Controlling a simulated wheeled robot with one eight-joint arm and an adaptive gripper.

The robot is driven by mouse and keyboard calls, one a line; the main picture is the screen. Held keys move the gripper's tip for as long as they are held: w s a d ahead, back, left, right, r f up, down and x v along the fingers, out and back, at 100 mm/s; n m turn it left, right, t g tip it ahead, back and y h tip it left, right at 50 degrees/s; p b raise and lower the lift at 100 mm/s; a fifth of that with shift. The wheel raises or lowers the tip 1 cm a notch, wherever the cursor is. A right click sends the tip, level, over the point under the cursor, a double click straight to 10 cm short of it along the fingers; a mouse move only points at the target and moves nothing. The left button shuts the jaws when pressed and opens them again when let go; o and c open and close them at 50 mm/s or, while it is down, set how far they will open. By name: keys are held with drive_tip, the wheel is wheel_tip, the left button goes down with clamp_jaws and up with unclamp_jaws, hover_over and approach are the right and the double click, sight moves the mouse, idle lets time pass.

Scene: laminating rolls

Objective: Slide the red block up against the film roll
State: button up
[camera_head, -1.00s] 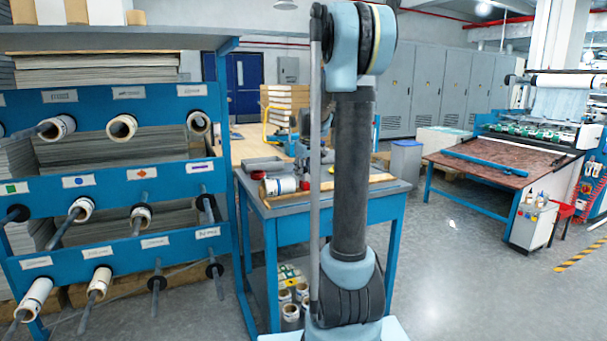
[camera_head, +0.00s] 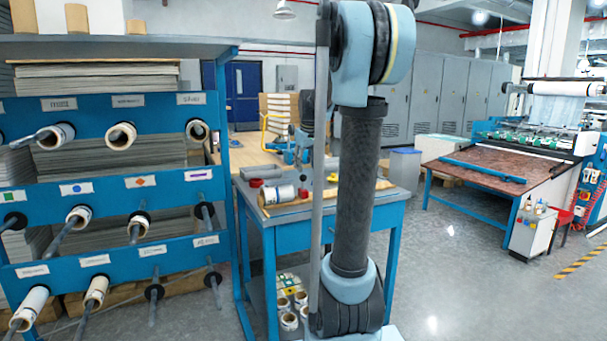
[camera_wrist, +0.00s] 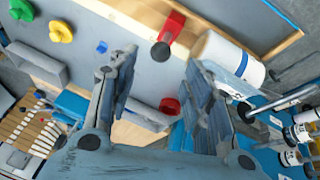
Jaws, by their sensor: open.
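The red block (camera_wrist: 174,27) lies on the grey table top in the wrist view, beside a wooden strip, with a dark round knob (camera_wrist: 160,51) towards me. The white film roll (camera_wrist: 225,57) lies to its right, with a narrow gap between them. In the head view the film roll (camera_head: 279,194) lies on the table, and the red block (camera_head: 303,191) shows small at its right end. My gripper (camera_wrist: 161,60) is open and empty; in the picture the knob shows between its fingertips. My arm hides part of the table in the head view.
A round red object (camera_wrist: 169,105) lies near a grey tray (camera_wrist: 140,112). Yellow (camera_wrist: 61,31) and green (camera_wrist: 22,9) knobs lie farther left. The blue table (camera_head: 268,221) stands beside a rack (camera_head: 110,185) of rolls. Open floor lies to the right.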

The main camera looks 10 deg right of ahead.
drive_tip(key=shift+v, duration=1.35)
